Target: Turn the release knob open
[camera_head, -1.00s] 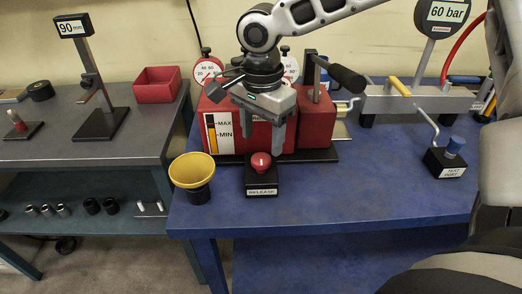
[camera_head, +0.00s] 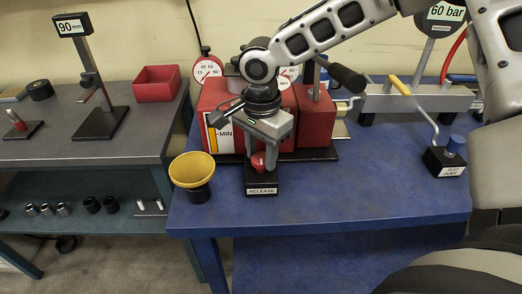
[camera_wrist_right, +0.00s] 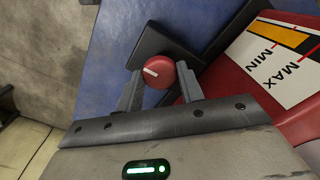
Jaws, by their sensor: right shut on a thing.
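The red release knob (camera_head: 259,161) stands on a black block with a RELEASE label (camera_head: 262,191) at the front of the blue bench. My right gripper (camera_head: 259,158) points down over the block, with its fingers on either side of the knob and shut on it. In the right wrist view the knob (camera_wrist_right: 169,72) has a white line on its face and sits between the two fingertips (camera_wrist_right: 161,82). My left gripper is not in view.
A yellow funnel (camera_head: 191,172) stands left of the block. The red pump unit (camera_head: 315,122) with a MAX/MIN gauge is just behind my gripper. A test port block (camera_head: 444,161) is at the right. The bench's front right surface (camera_head: 350,200) is clear.

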